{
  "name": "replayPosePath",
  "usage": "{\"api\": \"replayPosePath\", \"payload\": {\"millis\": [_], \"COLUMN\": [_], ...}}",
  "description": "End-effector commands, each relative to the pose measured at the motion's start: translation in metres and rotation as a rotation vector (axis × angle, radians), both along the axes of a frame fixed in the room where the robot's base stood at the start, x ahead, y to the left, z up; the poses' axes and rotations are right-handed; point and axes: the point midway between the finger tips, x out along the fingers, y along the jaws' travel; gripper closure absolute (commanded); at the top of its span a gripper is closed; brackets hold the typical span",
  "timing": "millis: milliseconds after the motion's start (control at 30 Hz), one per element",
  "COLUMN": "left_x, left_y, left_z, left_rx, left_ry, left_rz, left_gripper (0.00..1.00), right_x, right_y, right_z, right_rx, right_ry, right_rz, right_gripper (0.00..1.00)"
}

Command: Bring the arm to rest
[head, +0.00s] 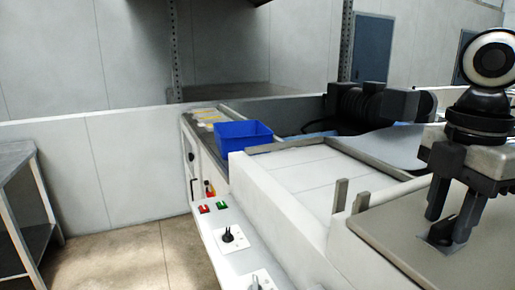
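My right gripper (450,232) is at the right of the head view, pointing down over a flat beige-grey board (400,228). Its two dark fingers stand apart with a gap between them. A small grey patch lies at the fingertips, and I cannot tell if it is part of the fingers or a separate piece. I see nothing clearly held. My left gripper is not in view.
The white roller machine (285,215) fills the middle, with a control panel (228,238) of switches along its left side. A grey table (14,158) stands left, with clear floor (125,255) between.

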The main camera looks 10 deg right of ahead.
Motion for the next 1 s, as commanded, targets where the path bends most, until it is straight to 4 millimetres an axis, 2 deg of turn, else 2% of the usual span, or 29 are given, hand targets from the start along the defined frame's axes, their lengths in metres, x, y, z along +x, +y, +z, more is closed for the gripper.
{"api": "replayPosePath", "payload": {"millis": [300,500,700,1000], "left_x": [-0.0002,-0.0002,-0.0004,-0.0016], "left_y": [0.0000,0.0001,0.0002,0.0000], "left_z": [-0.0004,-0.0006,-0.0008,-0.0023], "left_rx": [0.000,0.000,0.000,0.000], "left_ry": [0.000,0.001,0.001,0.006], "left_rz": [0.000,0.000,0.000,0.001], "left_gripper": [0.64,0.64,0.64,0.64], "right_x": [0.0001,0.0001,0.0001,0.0001], "right_y": [-0.0001,0.0000,0.0000,0.0001], "right_z": [0.0004,0.0005,0.0005,0.0008], "right_rx": [0.000,0.000,0.000,0.000], "right_ry": [0.000,0.000,0.000,-0.001], "right_rz": [-0.394,-0.558,-0.619,-0.620], "right_gripper": [0.66,0.66,0.66,0.66]}}
